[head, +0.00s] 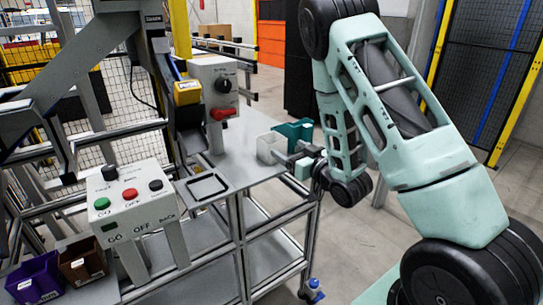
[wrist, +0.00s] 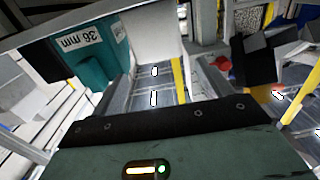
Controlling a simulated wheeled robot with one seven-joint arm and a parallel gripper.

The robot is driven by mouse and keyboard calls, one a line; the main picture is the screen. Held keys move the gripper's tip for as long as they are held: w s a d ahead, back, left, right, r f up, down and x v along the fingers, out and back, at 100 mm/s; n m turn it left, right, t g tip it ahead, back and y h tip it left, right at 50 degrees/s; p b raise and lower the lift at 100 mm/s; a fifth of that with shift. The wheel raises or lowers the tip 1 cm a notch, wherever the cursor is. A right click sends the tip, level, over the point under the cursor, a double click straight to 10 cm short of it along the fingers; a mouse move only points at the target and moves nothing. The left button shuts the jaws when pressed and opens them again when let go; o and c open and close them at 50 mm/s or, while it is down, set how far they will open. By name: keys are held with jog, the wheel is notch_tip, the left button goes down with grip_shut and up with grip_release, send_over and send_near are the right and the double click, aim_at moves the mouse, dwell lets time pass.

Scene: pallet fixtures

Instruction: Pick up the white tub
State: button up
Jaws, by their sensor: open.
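The white tub (head: 270,148) stands near the right end of the grey metal workbench, beside a teal tub (head: 293,129). In the wrist view, a white surface that looks like the white tub (wrist: 158,35) shows at top centre, right of the teal tub (wrist: 93,62) marked "36 mm". My gripper (head: 291,156) is open, with its grey fingers at the right side of the white tub. I cannot tell whether they touch it. The tub's far side and inside are only partly visible.
A control box (head: 130,197) with green, red and black buttons stands at the front left of the bench. A grey switch box (head: 215,88) with a red handle rises behind it. Purple (head: 35,279) and brown (head: 83,262) bins sit lower left. Open floor lies right of the bench.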

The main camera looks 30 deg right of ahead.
aim_at(281, 144)
jog(key=w+p, duration=0.1)
jog(key=w, duration=0.4)
jog(key=shift+a+r, duration=0.1)
jog(key=w, duration=0.1)
jog(key=w+p, duration=0.1)
jog(key=w, duration=0.1)
jog(key=w+f, duration=0.1)
jog(key=w, duration=0.1)
jog(key=shift+p, duration=0.35)
jog(key=shift+c, duration=0.4)
jog(key=c, duration=0.7)
